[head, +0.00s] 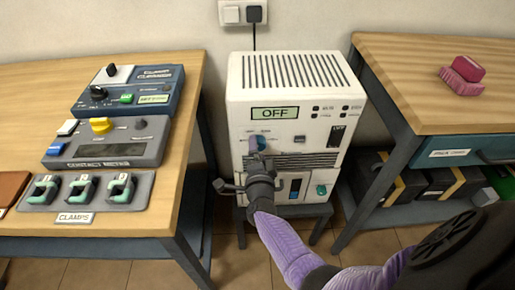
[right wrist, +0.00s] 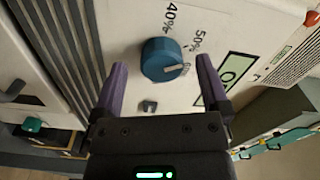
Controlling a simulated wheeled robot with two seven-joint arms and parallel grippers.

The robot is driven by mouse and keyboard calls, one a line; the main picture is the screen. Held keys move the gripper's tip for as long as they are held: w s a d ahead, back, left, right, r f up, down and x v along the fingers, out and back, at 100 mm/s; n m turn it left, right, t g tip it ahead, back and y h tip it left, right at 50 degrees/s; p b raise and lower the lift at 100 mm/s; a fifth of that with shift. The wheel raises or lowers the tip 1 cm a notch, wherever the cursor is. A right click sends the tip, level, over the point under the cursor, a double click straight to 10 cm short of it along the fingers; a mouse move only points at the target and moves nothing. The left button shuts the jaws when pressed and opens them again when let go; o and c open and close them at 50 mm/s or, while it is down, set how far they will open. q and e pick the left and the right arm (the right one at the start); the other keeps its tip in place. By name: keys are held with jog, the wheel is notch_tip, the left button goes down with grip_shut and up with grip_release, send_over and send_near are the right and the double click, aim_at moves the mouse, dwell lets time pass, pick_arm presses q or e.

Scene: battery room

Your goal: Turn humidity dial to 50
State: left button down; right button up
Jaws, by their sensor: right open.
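The blue humidity dial (right wrist: 162,58) is on the white front panel of the dehumidifier (head: 290,80). In the right wrist view its pale pointer faces right, towards the display; the labels 40% and 50% (right wrist: 200,38) are printed above it. I cannot tell exactly which mark the pointer meets. The display (head: 275,113) reads OFF. My right gripper (head: 257,146) is open in front of the panel, its purple fingers on either side of the dial, with gaps visible to both. In the head view the gripper partly hides the dial. My left gripper is not in view.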

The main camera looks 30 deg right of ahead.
jog(key=p+v, duration=0.2)
jog(key=v, duration=0.7)
jog(key=shift+p, duration=0.3)
jog(key=shift+s, duration=0.1)
